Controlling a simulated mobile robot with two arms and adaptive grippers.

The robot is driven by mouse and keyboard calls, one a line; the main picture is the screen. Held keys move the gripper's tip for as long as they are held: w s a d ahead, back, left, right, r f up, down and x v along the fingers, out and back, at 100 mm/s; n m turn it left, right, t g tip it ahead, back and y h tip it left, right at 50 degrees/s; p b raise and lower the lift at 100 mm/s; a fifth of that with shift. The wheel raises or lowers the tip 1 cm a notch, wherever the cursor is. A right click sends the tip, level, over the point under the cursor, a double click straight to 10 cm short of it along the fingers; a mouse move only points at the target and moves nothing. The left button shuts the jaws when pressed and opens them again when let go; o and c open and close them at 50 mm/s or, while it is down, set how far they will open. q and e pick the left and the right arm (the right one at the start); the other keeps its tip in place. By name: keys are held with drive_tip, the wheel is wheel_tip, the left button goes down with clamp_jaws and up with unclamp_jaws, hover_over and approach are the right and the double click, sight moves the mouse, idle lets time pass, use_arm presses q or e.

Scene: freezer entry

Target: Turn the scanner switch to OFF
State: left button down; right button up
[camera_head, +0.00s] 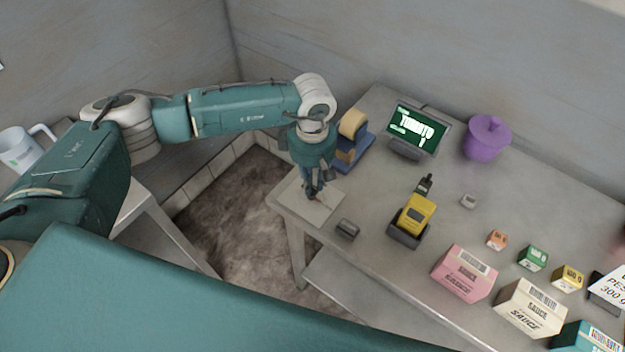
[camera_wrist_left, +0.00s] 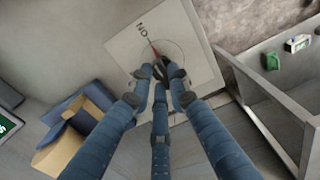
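The scanner switch is a small dark knob (camera_wrist_left: 161,63) with a red pointer, on a pale square plate (camera_wrist_left: 205,62) in the left wrist view. The red pointer is directed at the word ON; an OFF label is not visible. In the head view the plate (camera_head: 325,208) lies at the table's left corner. My left gripper (camera_head: 314,192) points down onto it. In the left wrist view its blue fingers (camera_wrist_left: 159,76) are drawn together around the knob and appear to grip it, partly hiding it. My right gripper is not in view.
A blue-and-tan tape dispenser (camera_head: 350,140) stands just behind the plate. A small grey object (camera_head: 347,229) and a yellow scanner in a dark holder (camera_head: 415,216) are to the right. A lit screen (camera_head: 416,130), purple pot (camera_head: 486,138) and several boxes stand farther right.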

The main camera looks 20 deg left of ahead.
use_arm(q)
drive_tip(key=shift+f+n+b, duration=0.15)
drive_tip(key=shift+n+b, duration=0.25)
drive_tip(key=shift+b, duration=0.2)
drive_tip(key=n+b, duration=1)
drive_tip(key=b, duration=0.1)
drive_tip(key=shift+a, duration=0.2)
drive_tip(key=n+b, duration=0.3)
drive_tip(key=n, duration=0.1)
drive_tip(key=shift+a+r+n+b, duration=0.1)
drive_tip(key=shift+r+n+b, duration=0.15)
drive_tip(key=shift+n+b, duration=0.95)
drive_tip(key=shift+n, duration=0.5)
